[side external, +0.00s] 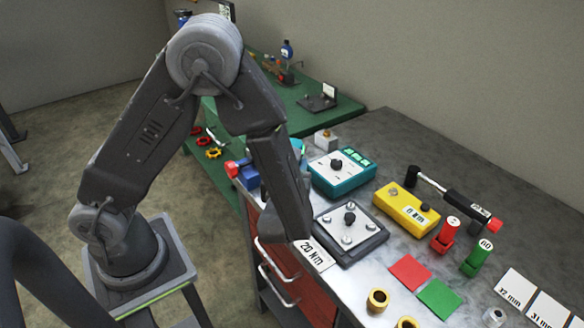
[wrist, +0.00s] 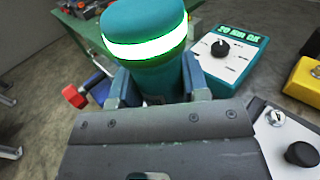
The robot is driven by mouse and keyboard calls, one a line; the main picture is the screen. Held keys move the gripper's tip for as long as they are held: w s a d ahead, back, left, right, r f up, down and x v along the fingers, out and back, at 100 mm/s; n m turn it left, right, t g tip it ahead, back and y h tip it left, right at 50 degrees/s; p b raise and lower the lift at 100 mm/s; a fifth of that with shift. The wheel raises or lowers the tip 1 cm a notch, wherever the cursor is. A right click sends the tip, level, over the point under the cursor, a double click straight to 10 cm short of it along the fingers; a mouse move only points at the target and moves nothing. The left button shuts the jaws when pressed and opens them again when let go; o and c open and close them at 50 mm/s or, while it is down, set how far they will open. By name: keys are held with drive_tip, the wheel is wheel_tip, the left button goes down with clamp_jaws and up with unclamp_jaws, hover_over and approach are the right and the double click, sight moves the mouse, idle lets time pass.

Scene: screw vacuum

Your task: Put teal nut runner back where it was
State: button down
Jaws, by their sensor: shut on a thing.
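The teal nut runner (wrist: 146,68) is upright in the wrist view, with a bright white-green lit ring near its top. My gripper (wrist: 155,88) is shut on it, with one finger on each side of its body. In the side external view, only a small teal part of the nut runner (side external: 299,146) shows behind my arm; my gripper is hidden there. Its lower end is hidden in both views. A teal controller box (side external: 342,174) stands to its right on the bench; in the wrist view its display (wrist: 240,38) reads "20 Nm OK".
A dark plate with a black knob and several screws (side external: 349,230) lies before the controller. A blue item with a red knob (side external: 249,177) sits at the bench's left edge.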

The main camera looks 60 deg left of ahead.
drive_tip(key=shift+f, duration=0.25)
drive_tip(key=shift+f, duration=0.5)
drive_tip(key=c, duration=0.6)
unclamp_jaws()
